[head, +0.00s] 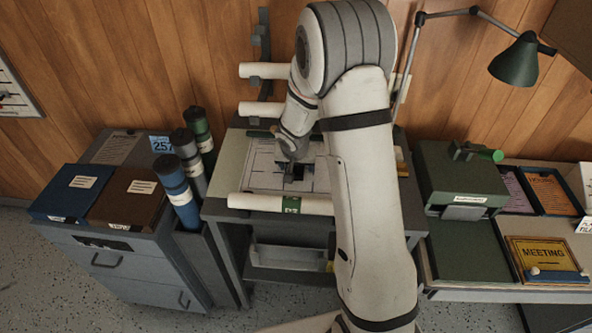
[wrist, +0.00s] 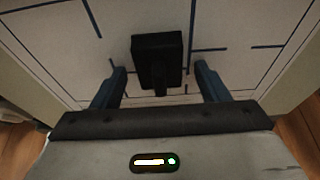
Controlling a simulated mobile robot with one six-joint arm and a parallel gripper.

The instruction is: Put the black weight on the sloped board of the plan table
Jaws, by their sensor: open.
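The black weight (wrist: 157,58) is a dark block with a raised grip. In the wrist view it rests on the plan sheet on the sloped board (wrist: 55,45), between and just beyond my gripper's (wrist: 160,85) two blue-grey fingers. The fingers are open, with a gap on each side of the weight. In the head view my gripper (head: 294,168) is low over the board of the plan table (head: 232,160), and the weight shows only as a small dark patch, partly hidden by my wrist. My arm covers the board's right part.
A rolled plan (head: 255,202) lies along the board's front edge. Tubes (head: 176,190) stand left of the table, beside a grey cabinet (head: 140,255) with blue and brown binders. A green lamp (head: 517,62) and a green machine (head: 462,180) are at the right.

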